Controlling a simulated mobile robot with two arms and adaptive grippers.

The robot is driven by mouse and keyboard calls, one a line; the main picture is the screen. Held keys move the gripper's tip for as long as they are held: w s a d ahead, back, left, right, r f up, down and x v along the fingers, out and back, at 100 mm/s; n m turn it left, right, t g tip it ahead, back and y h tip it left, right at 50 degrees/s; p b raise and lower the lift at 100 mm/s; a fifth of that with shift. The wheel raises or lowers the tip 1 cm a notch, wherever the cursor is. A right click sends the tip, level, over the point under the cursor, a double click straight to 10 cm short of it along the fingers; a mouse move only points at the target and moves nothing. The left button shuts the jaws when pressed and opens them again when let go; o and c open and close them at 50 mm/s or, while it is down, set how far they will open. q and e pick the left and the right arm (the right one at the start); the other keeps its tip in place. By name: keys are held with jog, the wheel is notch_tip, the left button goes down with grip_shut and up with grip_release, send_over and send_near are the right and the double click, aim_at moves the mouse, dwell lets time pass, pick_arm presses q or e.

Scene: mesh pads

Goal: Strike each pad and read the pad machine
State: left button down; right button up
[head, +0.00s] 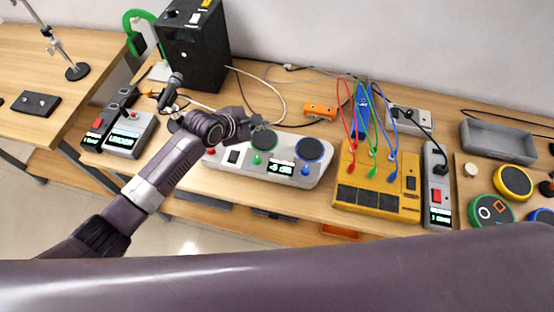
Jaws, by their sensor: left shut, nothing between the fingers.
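The white pad machine (318,173) sits on the wooden bench in the middle of the head view. Its green-rimmed pad (265,143) and blue-rimmed pad (309,149) show; its left part is partly hidden by my left arm. A small lit display (281,167) on its front has text too small to read surely. Red, green and blue knobs show along its front. My left gripper (260,122) is shut and empty, at the back edge of the green-rimmed pad; I cannot tell whether it touches. My right gripper is out of view.
A black speaker box (193,50) and a grey device (130,135) stand left. A yellow patch box (375,199) with colored cables, a power strip (438,190) and a grey tray (497,141) are right. My own large arm link crosses the bottom.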

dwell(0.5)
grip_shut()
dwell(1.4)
